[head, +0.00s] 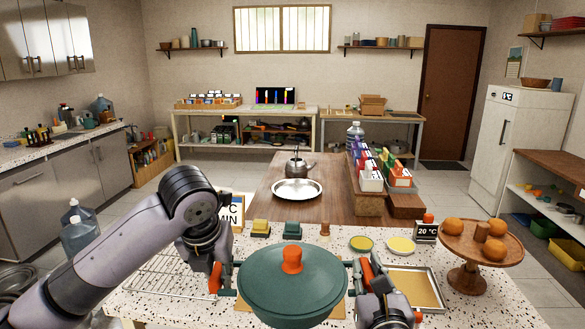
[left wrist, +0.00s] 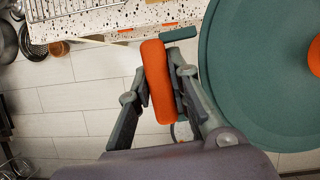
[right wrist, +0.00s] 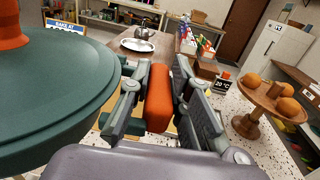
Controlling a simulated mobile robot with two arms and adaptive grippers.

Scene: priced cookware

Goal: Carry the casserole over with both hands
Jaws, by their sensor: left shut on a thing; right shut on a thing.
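The casserole (head: 291,285) is a green pot with a green lid and an orange knob (head: 291,259). It is at the front middle of the head view, between my two grippers. My left gripper (head: 216,280) is shut on an orange grip (left wrist: 156,80) at its left side. My right gripper (head: 368,277) is shut on an orange grip (right wrist: 158,98) at its right side. The green lid fills the right of the left wrist view (left wrist: 265,75) and the left of the right wrist view (right wrist: 55,90). The pot's underside is hidden.
A speckled counter (head: 480,305) lies below, with a wire rack (head: 160,275) left, a metal tray (head: 432,283) right, and a wooden stand (head: 468,250) with oranges.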

